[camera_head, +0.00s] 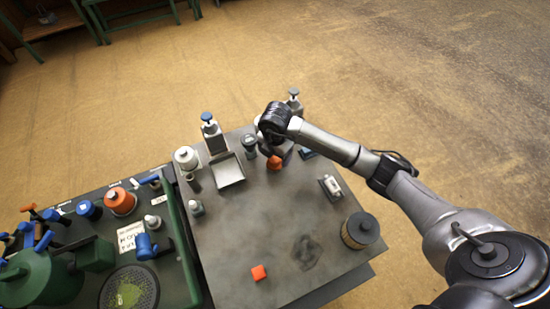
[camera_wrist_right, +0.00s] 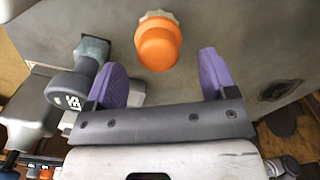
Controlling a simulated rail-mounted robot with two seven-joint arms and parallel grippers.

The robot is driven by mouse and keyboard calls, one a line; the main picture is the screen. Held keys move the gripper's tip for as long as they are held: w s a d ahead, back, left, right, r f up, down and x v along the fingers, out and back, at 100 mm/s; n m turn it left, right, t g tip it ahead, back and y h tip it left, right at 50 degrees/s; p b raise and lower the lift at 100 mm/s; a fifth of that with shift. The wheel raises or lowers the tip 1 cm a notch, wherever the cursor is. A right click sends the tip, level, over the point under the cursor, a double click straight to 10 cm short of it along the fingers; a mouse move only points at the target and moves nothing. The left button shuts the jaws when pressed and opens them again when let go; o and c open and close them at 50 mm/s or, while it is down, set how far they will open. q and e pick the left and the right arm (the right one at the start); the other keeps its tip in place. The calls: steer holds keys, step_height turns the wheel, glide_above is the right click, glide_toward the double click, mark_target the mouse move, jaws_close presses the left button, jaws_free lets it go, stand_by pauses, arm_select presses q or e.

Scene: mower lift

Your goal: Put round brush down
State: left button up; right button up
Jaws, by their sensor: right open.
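An orange round-topped piece with a pale collar, which looks like the round brush (camera_wrist_right: 158,45), stands on the grey table (camera_head: 235,235) near its far edge. It also shows in the head view (camera_head: 274,162), just below my right gripper (camera_head: 277,148). In the right wrist view my right gripper (camera_wrist_right: 161,72) is open, with its two purple fingers apart. The orange piece lies ahead of the gap between the fingers, and neither finger touches it. My left gripper is not in view.
A dark grey capped bottle (camera_head: 249,146) stands close on the left. The table's middle is clear. A green-edged bench (camera_head: 180,240) with several tools stands at left.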

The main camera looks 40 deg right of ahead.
mark_target(275, 159)
step_height(275, 159, up, 7)
steer(key=shift+p, duration=0.45)
steer(key=shift+r, duration=0.1)
stand_by(0.4)
